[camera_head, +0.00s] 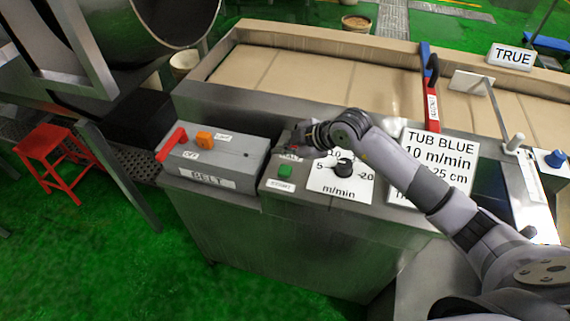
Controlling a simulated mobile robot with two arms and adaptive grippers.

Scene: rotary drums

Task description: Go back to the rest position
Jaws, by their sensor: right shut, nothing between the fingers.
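My right arm comes in from the lower right and reaches across the control panel. Its gripper (306,137) is shut and empty, over the panel near the upper edge of the speed dial plate. Below it are a green button (285,169) and a black speed knob (343,166) on a white plate marked m/min. The wrist hides part of the panel and the plate's top. I cannot tell whether the gripper touches anything. My left gripper is not in view.
A grey BELT box (215,178) with a red lever (172,145) and an orange switch (204,138) stands left of the gripper. A sign reading TUB BLUE (440,150) stands behind my forearm. A red stool (45,145) stands on the open green floor at left.

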